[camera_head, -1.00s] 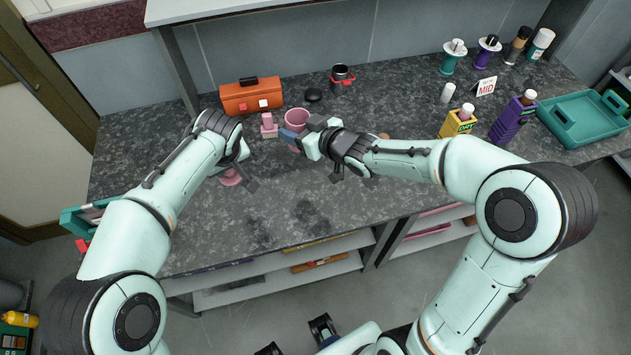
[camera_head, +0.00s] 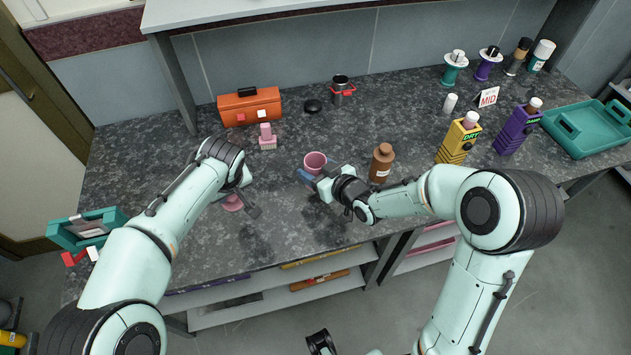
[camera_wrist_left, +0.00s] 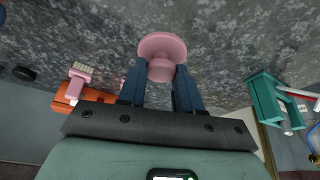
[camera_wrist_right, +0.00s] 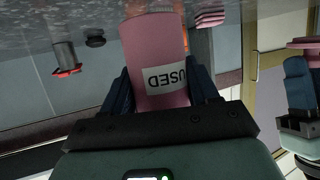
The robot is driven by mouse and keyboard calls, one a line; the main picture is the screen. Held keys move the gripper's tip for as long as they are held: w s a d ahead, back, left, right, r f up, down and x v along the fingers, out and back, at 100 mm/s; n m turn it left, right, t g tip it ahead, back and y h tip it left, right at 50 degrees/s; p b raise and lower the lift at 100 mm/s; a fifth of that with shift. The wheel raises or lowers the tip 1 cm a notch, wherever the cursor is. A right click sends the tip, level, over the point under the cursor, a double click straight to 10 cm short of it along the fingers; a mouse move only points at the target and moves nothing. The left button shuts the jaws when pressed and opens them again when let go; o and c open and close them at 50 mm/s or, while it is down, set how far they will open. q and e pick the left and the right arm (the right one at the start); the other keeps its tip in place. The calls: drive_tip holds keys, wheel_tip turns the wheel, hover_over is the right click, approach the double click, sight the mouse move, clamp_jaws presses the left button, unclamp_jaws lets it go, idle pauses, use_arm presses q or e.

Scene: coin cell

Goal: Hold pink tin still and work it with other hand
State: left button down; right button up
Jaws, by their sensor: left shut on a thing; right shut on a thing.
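The pink tin (camera_head: 315,162) is open-topped and looks empty in the head view. My right gripper (camera_head: 309,177) is shut on it; the right wrist view shows both fingers around the tin (camera_wrist_right: 160,60), with a white "USED" label. The tin seems upright; whether it touches the bench is unclear. My left gripper (camera_head: 245,201) is shut on a pink knobbed disc (camera_wrist_left: 162,52), like a lid, by its knob. The disc also shows in the head view (camera_head: 232,203), left of the tin and apart from it.
A pink brush (camera_head: 267,137), an orange toolbox (camera_head: 250,106) and a dark red-handled cup (camera_head: 342,90) stand behind. A brown bottle (camera_head: 382,163) is close right of the tin.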

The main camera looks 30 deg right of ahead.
drive_tip(key=shift+f, duration=2.25)
drive_tip(key=shift+f+b, duration=0.15)
drive_tip(key=shift+b, duration=0.25)
drive_tip(key=o, duration=1.5)
